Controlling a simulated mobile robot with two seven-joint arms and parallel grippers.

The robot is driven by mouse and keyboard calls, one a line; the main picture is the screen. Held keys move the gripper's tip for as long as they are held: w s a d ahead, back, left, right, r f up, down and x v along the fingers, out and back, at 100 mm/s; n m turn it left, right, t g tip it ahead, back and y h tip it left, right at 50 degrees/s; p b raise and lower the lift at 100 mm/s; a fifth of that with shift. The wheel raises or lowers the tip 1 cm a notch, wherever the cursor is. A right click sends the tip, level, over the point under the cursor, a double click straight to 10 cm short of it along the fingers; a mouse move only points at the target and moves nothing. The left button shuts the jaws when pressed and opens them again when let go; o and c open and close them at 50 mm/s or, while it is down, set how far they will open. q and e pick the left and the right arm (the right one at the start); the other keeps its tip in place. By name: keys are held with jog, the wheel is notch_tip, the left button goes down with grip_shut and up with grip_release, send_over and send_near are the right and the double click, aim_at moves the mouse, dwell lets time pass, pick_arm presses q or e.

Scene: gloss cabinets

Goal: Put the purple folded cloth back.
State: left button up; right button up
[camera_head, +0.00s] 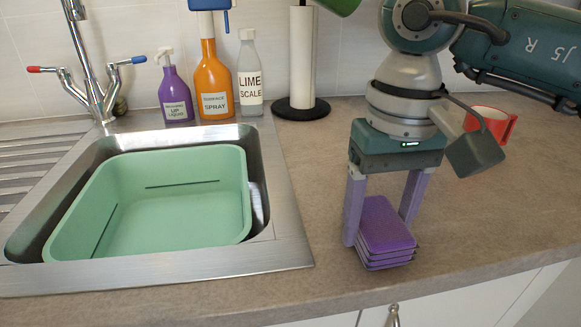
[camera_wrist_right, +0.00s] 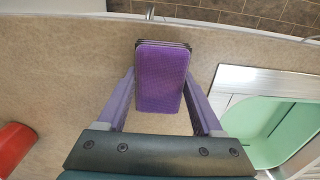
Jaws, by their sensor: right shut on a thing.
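The purple folded cloth (camera_head: 387,228) is a small stack of flat layers at the counter's front, right of the sink. My right gripper (camera_head: 379,226) points down with one finger on each side of the cloth and is shut on it. In the right wrist view the cloth (camera_wrist_right: 162,78) lies between the two lilac fingers (camera_wrist_right: 162,84). The cloth is on or just above the counter; I cannot tell which. My left gripper is not in view.
A steel sink (camera_head: 283,230) holds a green basin (camera_head: 185,195) at the left. Behind stand a purple bottle (camera_head: 175,98), an orange spray bottle (camera_head: 213,80), a limescale bottle (camera_head: 249,80) and a roll holder (camera_head: 302,60). A red mug (camera_head: 491,122) is at the right. Counter right of the cloth is clear.

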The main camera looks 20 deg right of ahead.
aim_at(379, 217)
jog(key=shift+f, duration=0.1)
jog(key=shift+f, duration=0.15)
jog(key=o, duration=1.3)
jog(key=shift+w+r, duration=0.1)
jog(key=shift+r, duration=0.35)
notch_tip(379, 217, up, 12)
jog(key=shift+f, duration=0.2)
